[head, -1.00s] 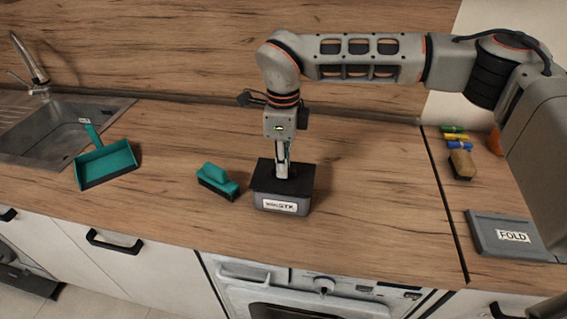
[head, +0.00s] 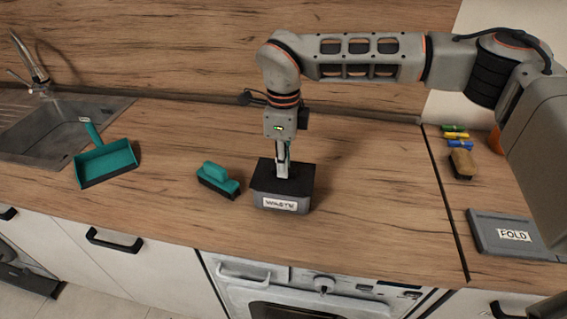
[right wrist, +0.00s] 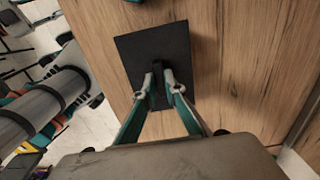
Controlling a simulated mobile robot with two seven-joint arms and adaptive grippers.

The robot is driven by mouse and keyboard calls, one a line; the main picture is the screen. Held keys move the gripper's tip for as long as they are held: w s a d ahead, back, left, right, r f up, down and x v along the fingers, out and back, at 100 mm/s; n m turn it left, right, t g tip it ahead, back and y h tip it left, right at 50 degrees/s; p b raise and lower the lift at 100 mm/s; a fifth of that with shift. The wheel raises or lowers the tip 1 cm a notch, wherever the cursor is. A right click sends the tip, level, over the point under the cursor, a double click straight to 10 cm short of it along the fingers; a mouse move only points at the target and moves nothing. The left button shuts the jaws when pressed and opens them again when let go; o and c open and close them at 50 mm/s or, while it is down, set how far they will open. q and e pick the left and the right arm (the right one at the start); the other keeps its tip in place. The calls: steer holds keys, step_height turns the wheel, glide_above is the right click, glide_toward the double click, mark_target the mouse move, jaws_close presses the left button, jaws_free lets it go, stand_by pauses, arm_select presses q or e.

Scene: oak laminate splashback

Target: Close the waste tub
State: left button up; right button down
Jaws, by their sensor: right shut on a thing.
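The waste tub (head: 287,205) is a grey box with a white "WASTE" label on its front, standing on the wooden counter. Its black lid (head: 300,187) lies on top of the tub. In the right wrist view the lid (right wrist: 143,49) is a black square with a raised handle (right wrist: 158,78) in its middle. My right gripper (head: 283,172) points straight down over the tub and is shut on the lid's handle; its fingertips (right wrist: 160,80) stand either side of the handle. Whether a thin gap remains under the lid, I cannot tell. My left gripper is not in view.
A teal brush (head: 217,180) lies just left of the tub, and a teal dustpan (head: 105,163) farther left by the sink (head: 55,135). A grey "FOLD" board (head: 510,236), a tan brush (head: 462,163) and coloured clips (head: 456,134) lie at right. Counter between is clear.

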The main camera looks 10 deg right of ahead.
steer(key=shift+f, duration=0.4)
stand_by(0.8)
steer(key=c, duration=2)
jaws_free()
steer(key=o, duration=0.5)
steer(key=shift+r, duration=0.15)
steer(key=shift+r+p, duration=0.65)
steer(key=shift+r, duration=2.7)
